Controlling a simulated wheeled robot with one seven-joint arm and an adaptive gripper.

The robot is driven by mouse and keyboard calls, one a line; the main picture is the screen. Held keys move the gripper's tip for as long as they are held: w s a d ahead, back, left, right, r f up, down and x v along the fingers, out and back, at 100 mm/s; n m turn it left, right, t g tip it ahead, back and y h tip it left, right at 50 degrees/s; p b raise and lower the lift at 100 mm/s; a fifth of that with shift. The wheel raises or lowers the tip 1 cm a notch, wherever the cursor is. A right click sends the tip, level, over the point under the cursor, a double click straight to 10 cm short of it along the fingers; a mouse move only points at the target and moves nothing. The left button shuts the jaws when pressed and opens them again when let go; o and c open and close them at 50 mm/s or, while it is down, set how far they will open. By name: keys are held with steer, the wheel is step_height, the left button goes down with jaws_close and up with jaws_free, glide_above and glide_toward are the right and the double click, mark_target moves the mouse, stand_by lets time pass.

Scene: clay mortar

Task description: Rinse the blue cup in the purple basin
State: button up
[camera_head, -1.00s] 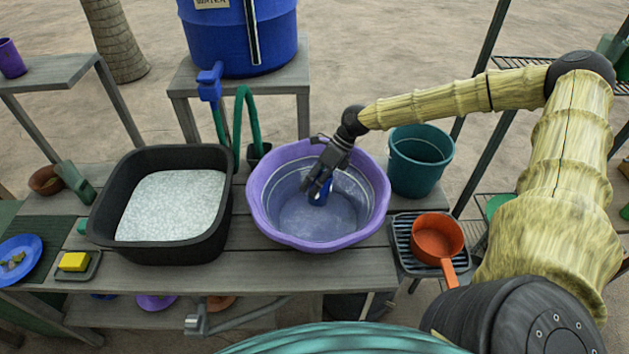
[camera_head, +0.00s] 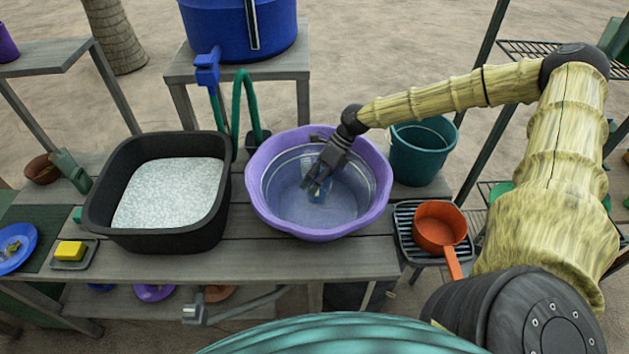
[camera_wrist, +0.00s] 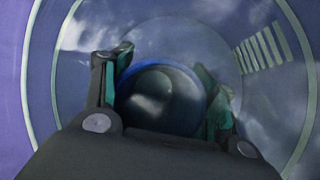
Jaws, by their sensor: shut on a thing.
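The purple basin (camera_head: 262,205) stands on the grey wooden table and holds clear water. My gripper (camera_head: 318,183) reaches down into the basin and is shut on the blue cup (camera_head: 319,194). The cup sits low in the basin and looks at least partly under the water; its lower part is hard to make out. In the wrist view the cup's round blue rim (camera_wrist: 190,76) shows between my two fingers (camera_wrist: 165,95), with the basin's purple wall (camera_wrist: 20,60) around.
A black tub (camera_head: 100,200) of whitish, foamy-looking contents stands left of the basin. A teal bucket (camera_head: 420,165) is behind right, and an orange pan (camera_head: 436,225) lies on a rack at right. A yellow sponge (camera_head: 70,250) and blue water barrel (camera_head: 235,30) are farther off.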

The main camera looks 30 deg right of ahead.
steer(key=shift+f+b, duration=0.6)
steer(key=shift+b, duration=0.1)
steer(key=shift+r, duration=0.15)
stand_by(0.5)
steer(key=shift+w+a, duration=0.1)
